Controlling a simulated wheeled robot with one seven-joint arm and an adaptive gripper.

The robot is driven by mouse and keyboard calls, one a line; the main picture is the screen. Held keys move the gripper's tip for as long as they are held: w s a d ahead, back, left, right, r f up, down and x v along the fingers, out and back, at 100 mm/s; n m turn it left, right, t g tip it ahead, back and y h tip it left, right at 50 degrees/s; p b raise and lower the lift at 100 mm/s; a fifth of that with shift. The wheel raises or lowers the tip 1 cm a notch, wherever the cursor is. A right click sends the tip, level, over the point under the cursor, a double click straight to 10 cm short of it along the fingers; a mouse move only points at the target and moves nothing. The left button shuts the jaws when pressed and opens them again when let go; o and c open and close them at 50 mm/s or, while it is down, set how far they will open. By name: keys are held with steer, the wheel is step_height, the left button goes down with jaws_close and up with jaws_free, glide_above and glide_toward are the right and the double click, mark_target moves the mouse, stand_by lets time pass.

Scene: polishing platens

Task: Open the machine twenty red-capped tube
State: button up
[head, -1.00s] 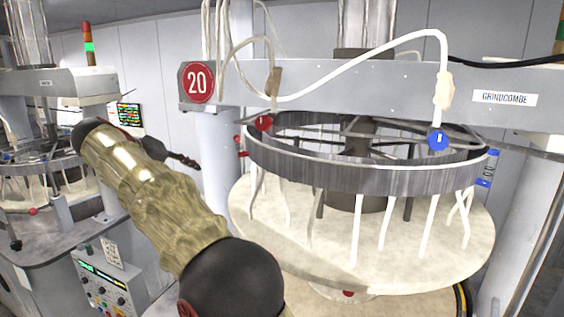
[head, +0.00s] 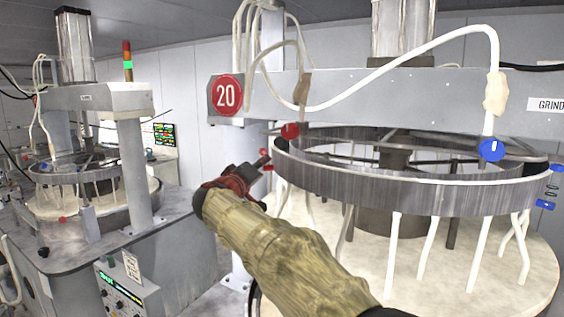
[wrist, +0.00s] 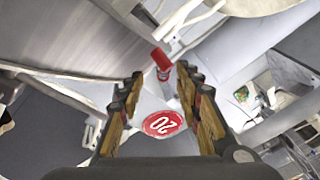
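Machine twenty carries a round red "20" sign (head: 226,95), which also shows in the wrist view (wrist: 162,124). A red cap (head: 290,130) sits at the left of its ring, below the white tubing, and a blue cap (head: 492,149) sits at the right. Small red fittings (head: 267,160) show left of the ring. My gripper (head: 258,168) is beside these fittings, below and left of the red cap. In the wrist view my gripper (wrist: 157,84) is open and empty. A red piece (wrist: 161,58) is ahead of the gap, apart from the fingers; I cannot tell which red part it is.
The grey slatted ring (head: 400,192) and pale round platen (head: 430,270) fill the right side. A white tube arches over the grey beam (head: 400,95). Another machine (head: 90,98) stands at left, with a control box (head: 125,295) in front.

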steer(key=shift+a+p+x, duration=0.2)
steer(key=shift+p+x, duration=0.45)
steer(key=shift+x, duration=1.3)
steer(key=shift+a+p+x, duration=0.25)
steer(key=shift+p+x, duration=0.4)
steer(key=shift+x, duration=1.25)
steer(key=shift+w, duration=0.1)
steer(key=shift+c, duration=0.4)
steer(key=c, duration=0.8)
jaws_close()
